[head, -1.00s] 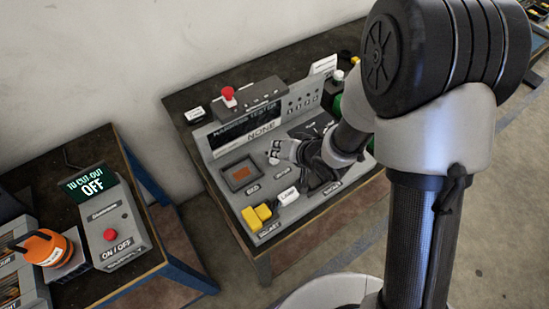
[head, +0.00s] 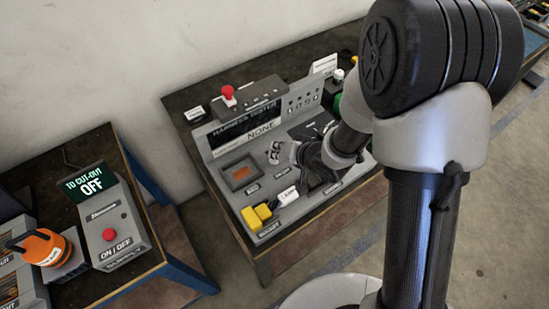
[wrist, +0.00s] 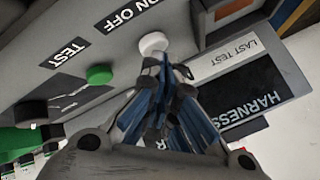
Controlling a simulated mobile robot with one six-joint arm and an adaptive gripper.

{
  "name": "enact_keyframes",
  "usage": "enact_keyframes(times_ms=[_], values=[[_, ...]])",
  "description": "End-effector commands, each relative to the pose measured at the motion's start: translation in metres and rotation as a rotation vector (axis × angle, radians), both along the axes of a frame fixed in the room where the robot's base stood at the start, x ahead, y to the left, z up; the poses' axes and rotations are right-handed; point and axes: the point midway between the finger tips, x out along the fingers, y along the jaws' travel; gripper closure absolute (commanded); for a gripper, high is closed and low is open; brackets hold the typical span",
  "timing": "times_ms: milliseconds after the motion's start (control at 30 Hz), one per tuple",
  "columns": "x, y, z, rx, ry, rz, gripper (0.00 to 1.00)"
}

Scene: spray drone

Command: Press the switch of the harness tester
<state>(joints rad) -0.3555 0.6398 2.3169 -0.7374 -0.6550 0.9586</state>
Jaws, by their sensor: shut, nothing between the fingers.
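The harness tester (head: 245,128) is a grey console with a dark display reading NONE. In the wrist view, part of its display (wrist: 255,95) shows at the right. A round white button (wrist: 153,43) sits beside the ON OFF label (wrist: 128,14). My gripper (wrist: 167,62) is shut and empty, its fingertips just by the white button in that view. I cannot tell whether they touch it. In the head view my gripper (head: 312,160) is over the console's panel and hides part of it.
A green button (wrist: 100,75) is by the TEST label (wrist: 64,54). A yellow connector (head: 256,216) is at the console's front left corner. A red button (head: 228,93) stands on a box behind the display. Another table at left holds an ON/OFF box (head: 105,215) and an orange item (head: 42,247).

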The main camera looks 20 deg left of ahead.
Motion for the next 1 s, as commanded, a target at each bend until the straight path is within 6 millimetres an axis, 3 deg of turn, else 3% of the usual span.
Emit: enact_keyframes(times_ms=[700, 1000], values=[[0.0, 0.0, -0.003, 0.0, 0.0, 0.0, 1.0], [0.0, 0.0, 0.009, 0.0, 0.001, 0.001, 1.0]])
